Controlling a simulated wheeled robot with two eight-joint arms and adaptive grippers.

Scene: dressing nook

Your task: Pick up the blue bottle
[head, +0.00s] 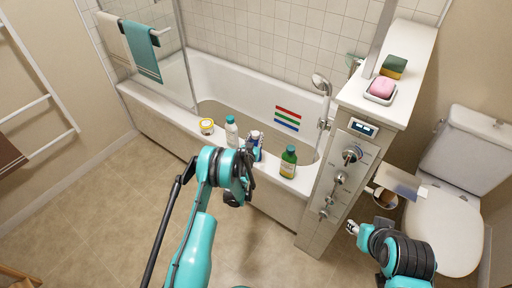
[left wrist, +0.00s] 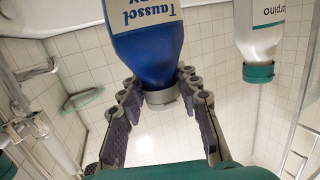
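The blue bottle (head: 257,152) stands on the front rim of the bathtub, partly hidden by my left gripper (head: 250,149). In the left wrist view, which is upside down, the blue bottle (left wrist: 150,45) has a white label reading "Taussol" and a grey cap. The fingers of my left gripper (left wrist: 158,80) are spread apart, one on each side of the bottle near its shoulder and cap. A gap seems to remain, but contact is hard to judge. My right gripper (head: 352,229) is at the lower right, away from the bottles; its fingers are too small to read.
A white bottle with a teal cap (head: 231,131) stands close left of the blue bottle, and a green bottle (head: 288,162) close right. A tiled shower panel (head: 345,180) stands to the right.

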